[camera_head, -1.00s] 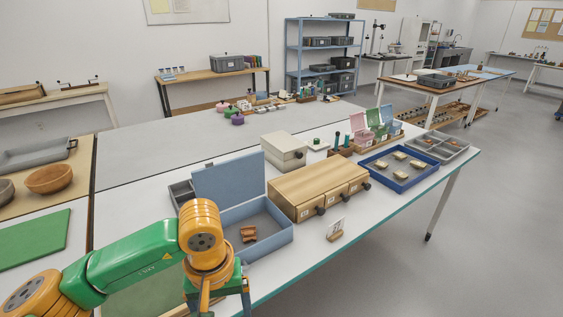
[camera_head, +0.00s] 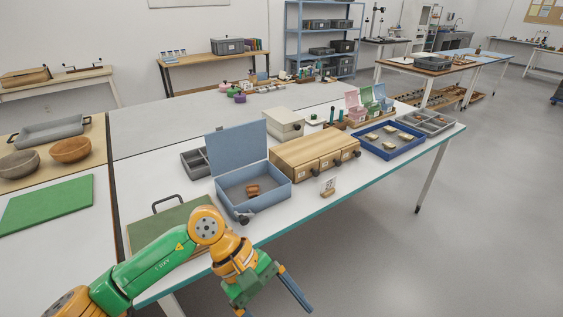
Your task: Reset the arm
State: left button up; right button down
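My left arm comes in from the lower left, and my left gripper (camera_head: 272,306) hangs in front of the table's front edge, pointing down. One long blue-grey finger shows at its right side. I see nothing held in the visible part. My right gripper is not in view. The blue box (camera_head: 262,203) stands behind the gripper with its lid (camera_head: 240,152) up, and brown sherds (camera_head: 252,190) lie inside it.
A wooden drawer box (camera_head: 313,154) and a small label stand (camera_head: 327,187) are right of the blue box. A blue tray (camera_head: 362,148) with pale pieces is farther right. A green board with a handle (camera_head: 158,226) lies behind my arm. Floor is clear at lower right.

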pick_arm(q)
jog(key=w+d+r+n+t+h, duration=0.35)
jog(key=w+d+n+h, duration=0.3)
jog(key=n+h, duration=0.75)
jog(key=w+a+f+n+t+y, duration=0.3)
jog(key=w+f+n+t, duration=0.15)
jog(key=n, duration=0.55)
jog(key=w+a+f+n+t+y, duration=0.35)
jog(key=f+n+t, duration=0.2)
jog(key=n, duration=0.45)
jog(key=s+a+f+n+t+y+p, duration=0.1)
jog(key=s+a+f+n+y, duration=0.2)
jog(key=a+f+n+y, duration=0.45)
jog(key=s+a+f+n+t+y, duration=0.15)
jog(key=a+f+n, duration=0.25)
jog(key=f+n, duration=0.45)
jog(key=s+a+f+n+g+y, duration=0.4)
jog(key=s+f+n, duration=0.1)
jog(key=s+f, duration=0.6)
jog(key=s+a+f+n+g, duration=0.2)
jog(key=s+f+n+g, duration=0.1)
jog(key=s, duration=0.8)
jog(key=s+a+f+n+g+y, duration=0.1)
jog(key=s+a+f+n+g, duration=0.1)
jog(key=s, duration=0.9)
notch_tip(320, 180, down, 2)
jog(key=shift+s+n+g, duration=0.35)
jog(key=shift+n+g, duration=0.55)
jog(key=shift+g, duration=0.2)
